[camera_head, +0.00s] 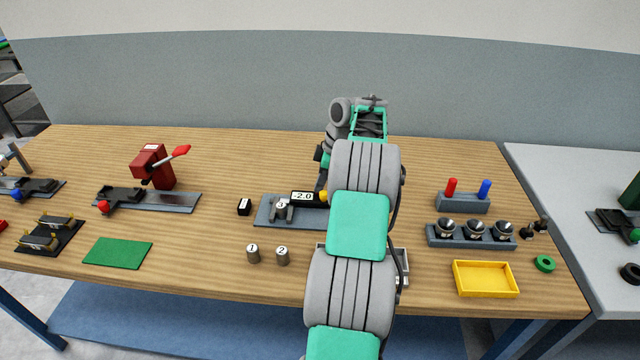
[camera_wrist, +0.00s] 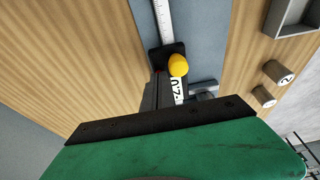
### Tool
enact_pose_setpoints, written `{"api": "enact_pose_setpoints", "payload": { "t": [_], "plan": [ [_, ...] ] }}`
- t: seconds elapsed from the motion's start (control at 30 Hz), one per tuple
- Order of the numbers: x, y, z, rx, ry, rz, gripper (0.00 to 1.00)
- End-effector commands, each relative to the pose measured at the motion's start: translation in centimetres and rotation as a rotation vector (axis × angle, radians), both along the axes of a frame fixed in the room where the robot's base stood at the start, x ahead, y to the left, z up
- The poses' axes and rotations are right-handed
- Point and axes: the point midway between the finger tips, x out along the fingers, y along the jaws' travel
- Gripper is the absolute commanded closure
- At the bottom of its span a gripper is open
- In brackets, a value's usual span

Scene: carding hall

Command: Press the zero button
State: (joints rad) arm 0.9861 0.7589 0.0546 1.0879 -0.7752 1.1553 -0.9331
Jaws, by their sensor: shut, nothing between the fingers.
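The yellow zero button (camera_head: 323,196) sits at the right end of a small display (camera_head: 302,196) that reads -2.0. It shows as a yellow dome in the wrist view (camera_wrist: 178,65), on a dark slider block across a marked ruler (camera_wrist: 163,20). The gauge stands on a blue-grey plate (camera_head: 265,214), with a cylinder marked 3 (camera_head: 281,204) at its jaws. My gripper (camera_head: 320,187) is shut and empty, pointing down close by the button. In the wrist view its dark fingers (camera_wrist: 157,80) end just left of the button; I cannot tell whether they touch. My arm hides the plate's right part.
Cylinders 1 (camera_head: 253,253) and 2 (camera_head: 282,256) stand in front of the gauge. A small black block (camera_head: 244,207) is left of it. A grey tray (camera_head: 402,282) is partly behind my arm. A yellow tray (camera_head: 486,293) and knob panel (camera_head: 430,238) are at right.

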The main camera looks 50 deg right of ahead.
Motion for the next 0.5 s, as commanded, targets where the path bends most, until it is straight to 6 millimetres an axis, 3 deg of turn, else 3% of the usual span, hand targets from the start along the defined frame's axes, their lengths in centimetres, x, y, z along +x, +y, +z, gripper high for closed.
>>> {"api": "enact_pose_setpoints", "payload": {
  "t": [0.03,0.1,0.4,0.5],
  "plan": [
    [-0.02,0.06,-1.23,0.002,0.002,0.000,1.00],
    [-0.01,0.04,-1.68,0.002,0.001,0.000,1.00],
    [-0.20,0.28,-2.01,0.013,0.009,-0.001,1.00],
    [-0.17,0.36,-1.22,0.013,0.009,0.001,1.00]
  ]
}}
